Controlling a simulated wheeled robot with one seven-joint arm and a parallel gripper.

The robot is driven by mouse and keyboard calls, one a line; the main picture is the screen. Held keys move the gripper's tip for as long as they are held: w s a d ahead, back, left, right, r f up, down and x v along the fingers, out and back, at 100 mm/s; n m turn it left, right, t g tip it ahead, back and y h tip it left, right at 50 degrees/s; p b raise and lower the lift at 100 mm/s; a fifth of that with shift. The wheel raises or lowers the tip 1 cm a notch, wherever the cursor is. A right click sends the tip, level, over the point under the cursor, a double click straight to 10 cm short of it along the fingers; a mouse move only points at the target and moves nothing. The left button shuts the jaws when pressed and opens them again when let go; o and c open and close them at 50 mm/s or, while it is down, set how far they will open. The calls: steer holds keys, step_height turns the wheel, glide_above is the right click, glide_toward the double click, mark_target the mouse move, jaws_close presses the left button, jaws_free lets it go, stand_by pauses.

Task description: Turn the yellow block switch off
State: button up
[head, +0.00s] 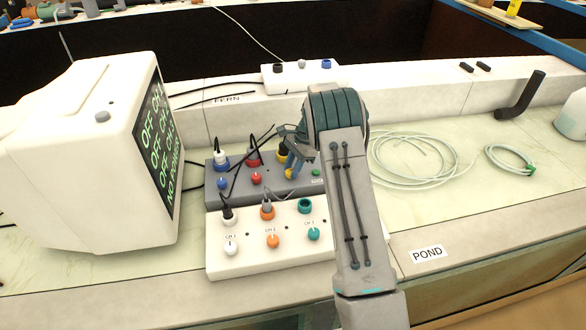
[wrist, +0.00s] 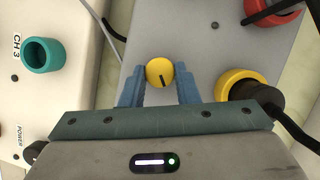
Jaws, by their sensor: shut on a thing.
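The yellow block switch is a round yellow knob (wrist: 159,71) with a dark pointer line, on the grey block (head: 213,187). In the wrist view the pointer runs from the knob's middle toward its lower edge. My gripper (wrist: 160,82) has its two blue fingers on either side of the knob and is shut on it. In the head view a small part of the yellow knob (head: 289,173) shows beside the fingers, with my arm covering much of that area. A yellow socket ring (wrist: 236,87) with a black plug in it sits next to the gripper in the wrist view.
Blue (head: 222,183) and red (head: 256,178) knobs share the grey block. A white block (head: 250,262) with white, orange and teal knobs stands in front. A white monitor (head: 85,150) with green text stands left. Coiled pale tubing (head: 415,160) lies right. Black cables cross behind.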

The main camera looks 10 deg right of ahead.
steer(key=n, duration=0.2)
steer(key=n+g, duration=0.1)
steer(key=n+h, duration=0.1)
steer(key=n, duration=0.1)
steer(key=shift+w+a+n+g, duration=0.15)
steer(key=shift+w+n+g, duration=0.15)
steer(key=shift+g, duration=0.1)
steer(key=n+h, duration=0.1)
steer(key=n, duration=0.1)
steer(key=n+g+h, duration=0.1)
steer(key=n, duration=0.2)
steer(key=shift+a, duration=0.15)
steer(key=shift+n, duration=0.4)
steer(key=o, duration=1)
steer(key=shift+r, duration=0.1)
